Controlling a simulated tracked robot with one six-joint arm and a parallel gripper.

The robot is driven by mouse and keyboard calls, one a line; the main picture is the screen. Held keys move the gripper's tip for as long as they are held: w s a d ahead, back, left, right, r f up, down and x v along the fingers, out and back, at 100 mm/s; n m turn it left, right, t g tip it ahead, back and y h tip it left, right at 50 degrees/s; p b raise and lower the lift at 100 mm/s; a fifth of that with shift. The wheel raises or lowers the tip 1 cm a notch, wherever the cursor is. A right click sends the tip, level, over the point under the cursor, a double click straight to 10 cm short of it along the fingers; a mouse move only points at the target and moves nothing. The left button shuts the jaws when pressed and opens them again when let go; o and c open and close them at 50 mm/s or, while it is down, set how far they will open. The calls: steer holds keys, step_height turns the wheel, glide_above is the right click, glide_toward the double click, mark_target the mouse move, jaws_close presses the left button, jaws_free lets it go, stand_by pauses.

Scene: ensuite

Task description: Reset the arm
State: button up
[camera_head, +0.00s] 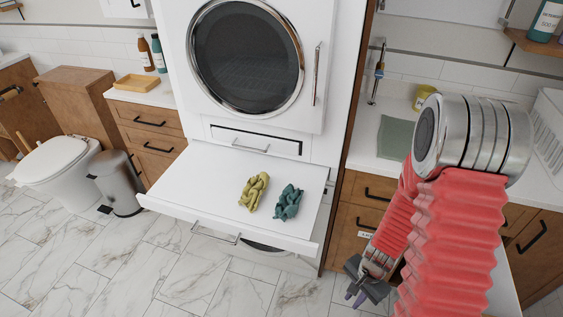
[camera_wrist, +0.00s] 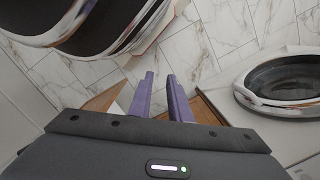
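My gripper (camera_head: 366,287) hangs low at the right of the pull-out shelf in the head view, below the counter and near the brown cabinet drawers. My red-sleeved arm rises beside it at the right and hides part of the counter and cabinet. In the wrist view, the two purple fingers of my gripper (camera_wrist: 160,97) stand apart with a gap between them. Nothing shows between the fingers, and marble floor lies beyond them.
A white pull-out shelf (camera_head: 190,185) holds a yellow-green cloth (camera_head: 253,191) and a teal cloth (camera_head: 288,202). Above it is a white machine with a round door (camera_head: 245,57). A toilet (camera_head: 55,160) and a bin (camera_head: 117,183) stand left. Marble floor (camera_head: 130,265) is clear in front.

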steer(key=s+a+r+n+t, duration=0.1)
steer(key=a+r+n+t, duration=0.1)
steer(key=r, duration=1.1)
steer(key=s+a+r+n+t, duration=0.2)
steer(key=r+n, duration=0.3)
steer(key=r, duration=0.9)
steer(key=s+a+r+n+t+h, duration=0.1)
steer(key=r+n, duration=0.3)
steer(key=r, duration=0.9)
steer(key=shift+s+a+r+t, duration=0.2)
steer(key=shift+s+a+t, duration=0.3)
steer(key=shift+a, duration=0.1)
steer(key=shift+d, duration=0.15)
